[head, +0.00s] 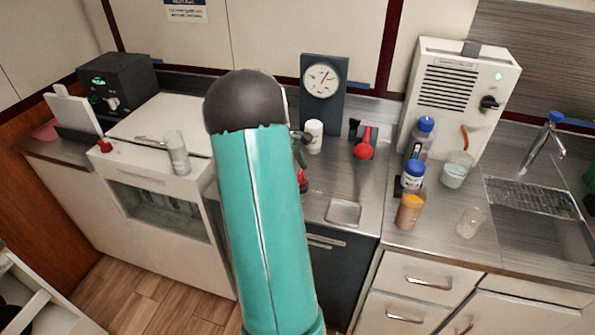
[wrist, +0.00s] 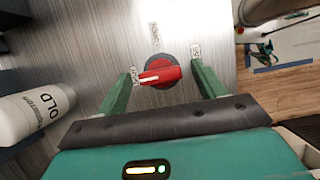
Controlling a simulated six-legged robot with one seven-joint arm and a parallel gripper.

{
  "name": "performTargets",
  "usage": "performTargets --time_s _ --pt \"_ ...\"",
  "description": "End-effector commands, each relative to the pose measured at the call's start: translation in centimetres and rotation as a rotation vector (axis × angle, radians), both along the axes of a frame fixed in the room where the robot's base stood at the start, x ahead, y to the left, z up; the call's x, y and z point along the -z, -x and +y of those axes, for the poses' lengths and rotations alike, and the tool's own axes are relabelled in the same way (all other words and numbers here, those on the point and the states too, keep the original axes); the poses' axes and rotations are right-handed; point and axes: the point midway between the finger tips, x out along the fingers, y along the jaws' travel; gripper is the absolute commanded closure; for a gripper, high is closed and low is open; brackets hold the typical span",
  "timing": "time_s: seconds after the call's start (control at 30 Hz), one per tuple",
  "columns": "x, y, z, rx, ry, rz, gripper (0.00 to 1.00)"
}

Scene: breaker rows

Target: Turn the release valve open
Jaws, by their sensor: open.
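The release valve shows in the wrist view as a red knob (wrist: 160,75) with a white stripe on a dark round base, set on a brushed metal surface. Its stripe lies nearly level, tilted slightly. Small white labels stand around it; their text is too small to read. My gripper (wrist: 163,70) is open, with one green finger on each side of the knob and visible gaps between. I cannot tell whether the fingertips are level with it. In the head view my arm covers most of this area; a bit of red (head: 302,180) shows beside it, perhaps the valve.
A white bottle (wrist: 35,113) lettered "OLD" is close on the left in the wrist view. On the counter in the head view are a gauge panel (head: 322,82), a red bulb-shaped item (head: 365,147), a small metal tray (head: 343,212) and several jars on the right.

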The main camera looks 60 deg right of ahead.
Motion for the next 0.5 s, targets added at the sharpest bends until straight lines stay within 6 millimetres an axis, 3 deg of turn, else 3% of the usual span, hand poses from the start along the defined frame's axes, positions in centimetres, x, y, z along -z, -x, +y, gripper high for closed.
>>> performTargets --time_s 0.03,0.27,0.5 --pt "-0.01 0.00 0.00 0.000 0.000 0.000 0.33" --pt "-0.03 -0.02 0.00 0.000 0.000 0.000 0.76" --pt "-0.03 -0.05 -0.01 0.014 0.000 0.000 0.76"
